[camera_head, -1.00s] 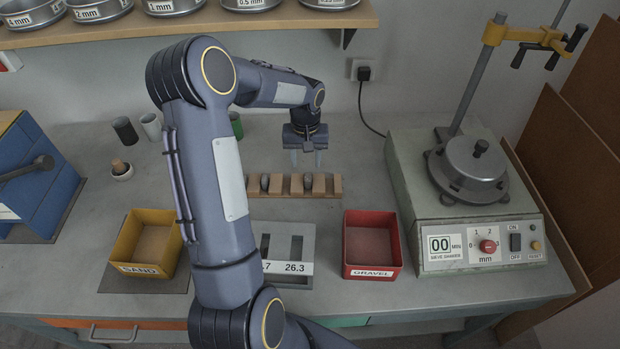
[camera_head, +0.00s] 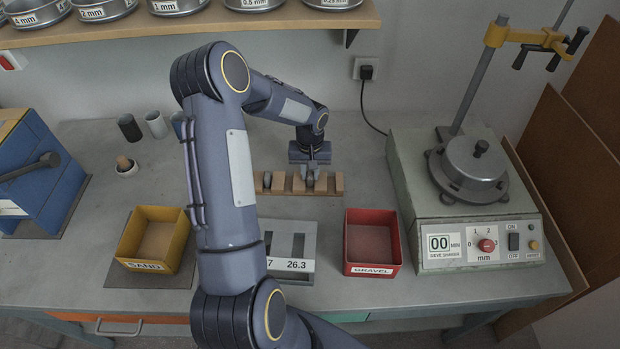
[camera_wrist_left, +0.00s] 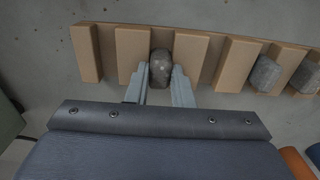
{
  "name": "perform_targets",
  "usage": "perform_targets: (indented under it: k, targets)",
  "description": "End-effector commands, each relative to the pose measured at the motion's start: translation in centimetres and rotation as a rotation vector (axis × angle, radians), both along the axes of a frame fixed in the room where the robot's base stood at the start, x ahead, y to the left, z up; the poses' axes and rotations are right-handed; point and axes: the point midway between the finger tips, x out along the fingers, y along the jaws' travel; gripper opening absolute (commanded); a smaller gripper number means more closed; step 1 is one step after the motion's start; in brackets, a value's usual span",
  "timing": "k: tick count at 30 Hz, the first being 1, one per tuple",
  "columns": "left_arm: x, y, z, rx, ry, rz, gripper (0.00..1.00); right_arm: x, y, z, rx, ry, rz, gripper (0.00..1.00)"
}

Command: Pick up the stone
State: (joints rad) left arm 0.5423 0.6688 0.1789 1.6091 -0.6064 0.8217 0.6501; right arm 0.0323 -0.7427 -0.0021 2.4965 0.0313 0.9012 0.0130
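A grey, rounded stone (camera_wrist_left: 161,69) sits in a slot of the wooden rack (camera_wrist_left: 104,52), between two wooden blocks. My left gripper (camera_wrist_left: 160,76) has one finger on each side of this stone, and both fingers appear to press against it. In the head view, the left gripper (camera_head: 310,174) is low over the right half of the rack (camera_head: 334,186), with the stone partly hidden at its fingers. The stone is still down between the blocks. My right gripper is not in view.
More stones (camera_wrist_left: 265,73) lie in other slots of the rack. A yellow sand bin (camera_head: 153,239), a grey slotted tray (camera_head: 308,238) and a red gravel bin (camera_head: 371,241) stand in front. The sieve shaker (camera_head: 470,215) stands at right, small cups (camera_head: 130,128) at back left.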

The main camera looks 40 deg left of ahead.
Motion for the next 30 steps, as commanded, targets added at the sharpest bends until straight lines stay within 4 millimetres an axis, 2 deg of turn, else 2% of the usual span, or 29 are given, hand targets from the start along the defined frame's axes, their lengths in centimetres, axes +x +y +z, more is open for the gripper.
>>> perform_targets:
  k: [2,10,14,20,30]
  targets:
    - [0.0,0.0,0.0,0.0,0.0,0.0,0.0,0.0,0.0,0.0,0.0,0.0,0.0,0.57]
    - [0.0,0.0,0.2,0.001,-0.001,0.0,0.0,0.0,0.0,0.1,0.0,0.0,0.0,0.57]
    - [0.0,0.0,0.9,0.001,-0.001,0.0,0.0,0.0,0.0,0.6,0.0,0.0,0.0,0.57]
    - [0.1,0.0,3.9,0.002,-0.004,0.0,0.0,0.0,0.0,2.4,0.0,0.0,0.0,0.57]
    - [-4.0,-3.7,10.0,0.002,-0.002,-0.003,0.0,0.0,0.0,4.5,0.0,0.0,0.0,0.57]
